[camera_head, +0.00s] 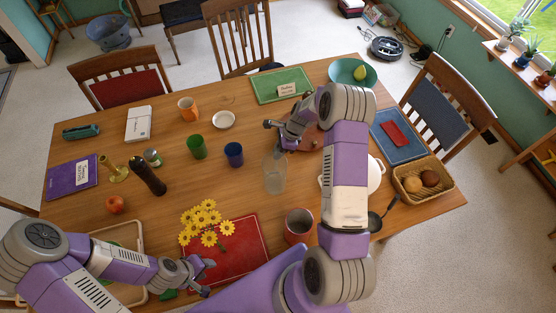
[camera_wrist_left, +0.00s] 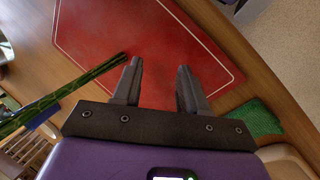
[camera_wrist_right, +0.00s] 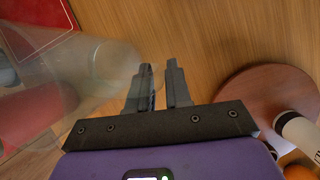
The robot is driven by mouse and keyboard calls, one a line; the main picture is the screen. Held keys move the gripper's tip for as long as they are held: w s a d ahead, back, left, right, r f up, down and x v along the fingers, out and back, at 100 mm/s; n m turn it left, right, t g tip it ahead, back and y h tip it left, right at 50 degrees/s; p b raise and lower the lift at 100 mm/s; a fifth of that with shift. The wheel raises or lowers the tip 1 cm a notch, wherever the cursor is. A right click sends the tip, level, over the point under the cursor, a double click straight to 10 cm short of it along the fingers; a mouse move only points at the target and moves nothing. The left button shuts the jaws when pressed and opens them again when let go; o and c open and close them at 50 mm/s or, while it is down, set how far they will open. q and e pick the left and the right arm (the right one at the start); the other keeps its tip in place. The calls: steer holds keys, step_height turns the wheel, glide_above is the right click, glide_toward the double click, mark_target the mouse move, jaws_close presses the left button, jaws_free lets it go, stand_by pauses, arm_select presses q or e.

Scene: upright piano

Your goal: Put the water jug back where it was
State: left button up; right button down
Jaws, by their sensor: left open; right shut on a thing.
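The water jug (camera_head: 275,175) is clear and see-through, near the middle of the wooden table in the head view. In the right wrist view the jug (camera_wrist_right: 85,75) fills the left side, tilted in the picture, and reaches the fingers. My right gripper (camera_head: 277,140) is at the jug's far upper side, shut on it; the exact grip is hard to see through the clear wall. I cannot tell whether its base touches the table. My left gripper (camera_head: 206,275) is open and empty by the red placemat's front edge; its fingers (camera_wrist_left: 158,85) show apart.
Yellow flowers (camera_head: 206,218) and the red placemat (camera_head: 245,260) lie in front of the jug. A blue cup (camera_head: 234,154) and green cup (camera_head: 196,147) stand left. A red mug (camera_head: 299,225) stands front right, a bread basket (camera_head: 424,184) far right.

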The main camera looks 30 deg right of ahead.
steer(key=shift+f, duration=1.9)
steer(key=c, duration=1.1)
jaws_free()
steer(key=shift+f, duration=0.1)
steer(key=shift+o, duration=0.2)
steer(key=v, duration=1.2)
steer(key=shift+s, duration=0.1)
